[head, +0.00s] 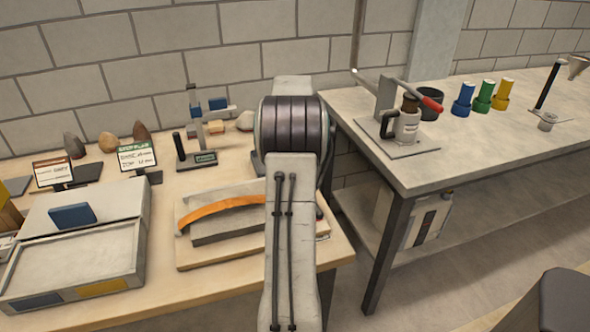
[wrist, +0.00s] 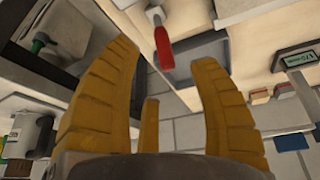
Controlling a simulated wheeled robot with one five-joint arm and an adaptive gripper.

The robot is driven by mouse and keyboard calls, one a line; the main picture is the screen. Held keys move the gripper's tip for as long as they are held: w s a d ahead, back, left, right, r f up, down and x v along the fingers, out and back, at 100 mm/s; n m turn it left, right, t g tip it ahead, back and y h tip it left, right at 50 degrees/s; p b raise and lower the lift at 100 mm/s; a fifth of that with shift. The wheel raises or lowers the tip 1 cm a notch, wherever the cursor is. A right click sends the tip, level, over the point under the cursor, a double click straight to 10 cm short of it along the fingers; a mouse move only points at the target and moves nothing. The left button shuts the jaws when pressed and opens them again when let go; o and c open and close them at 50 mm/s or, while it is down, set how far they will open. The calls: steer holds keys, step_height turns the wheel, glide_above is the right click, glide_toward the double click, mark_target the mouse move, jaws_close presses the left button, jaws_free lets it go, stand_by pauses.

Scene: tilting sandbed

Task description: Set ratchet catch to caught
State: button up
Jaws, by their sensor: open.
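In the wrist view a red-handled lever (wrist: 163,48) hangs from a pale mount at the top of the picture. I cannot tell for sure that it is the ratchet catch, or how it is set. My gripper (wrist: 160,66) is open and empty, with its yellow fingers spread. The red handle appears between the fingertips in the picture; I see no contact, and the depth is unclear. In the head view my arm hides part of the near bench, and my gripper does not show. A shallow pale tray (head: 75,272), probably the sandbed, sits at left.
An orange curved strip (head: 222,212) lies on a board near the bench edge. Signs and stones stand behind. The right bench (head: 480,160) holds a press with its own red-tipped lever (head: 431,104), and coloured cups. A floor gap separates the benches.

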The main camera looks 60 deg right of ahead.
steer(key=shift+p+x, duration=0.55)
steer(key=shift+x, duration=3.1)
